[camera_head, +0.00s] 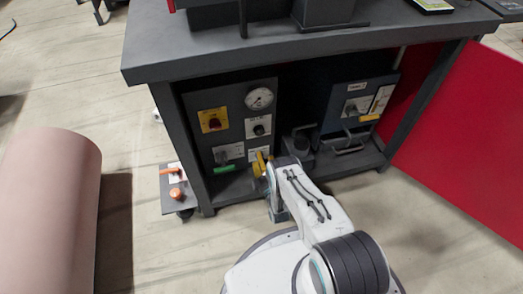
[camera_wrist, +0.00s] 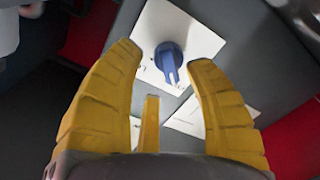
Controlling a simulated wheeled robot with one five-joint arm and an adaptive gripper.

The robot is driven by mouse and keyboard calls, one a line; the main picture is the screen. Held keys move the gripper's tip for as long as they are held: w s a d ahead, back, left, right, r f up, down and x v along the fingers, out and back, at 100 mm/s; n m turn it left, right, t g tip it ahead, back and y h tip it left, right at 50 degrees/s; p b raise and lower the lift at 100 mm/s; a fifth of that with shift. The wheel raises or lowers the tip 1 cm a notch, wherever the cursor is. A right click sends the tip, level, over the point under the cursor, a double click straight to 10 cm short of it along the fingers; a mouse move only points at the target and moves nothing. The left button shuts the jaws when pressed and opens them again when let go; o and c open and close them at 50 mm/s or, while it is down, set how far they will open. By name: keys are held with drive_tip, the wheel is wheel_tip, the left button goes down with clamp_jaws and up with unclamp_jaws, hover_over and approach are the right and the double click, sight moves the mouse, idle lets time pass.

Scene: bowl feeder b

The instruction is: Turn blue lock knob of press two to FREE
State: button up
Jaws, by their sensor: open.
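The blue knob (camera_wrist: 169,60) sits on a white plate (camera_wrist: 205,38) fixed to a grey panel in the wrist view. Its bar points down and slightly right in that view. Any lettering on the plate is unreadable. My gripper (camera_wrist: 164,62) has its yellow fingers spread apart, with the knob showing between the fingertips; no contact is visible. In the head view my gripper (camera_head: 262,163) is low in front of the left panel (camera_head: 236,104) under the bench. I cannot tell the blue knob apart in that view.
The left panel also carries a yellow plate with a red knob (camera_head: 214,121), a gauge (camera_head: 259,98) and a green handle (camera_head: 224,169). A second panel (camera_head: 352,107) stands right, beside a red door (camera_head: 465,135). A pink cylinder (camera_head: 50,210) stands left.

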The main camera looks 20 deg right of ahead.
drive_tip(key=shift+r, duration=4.55)
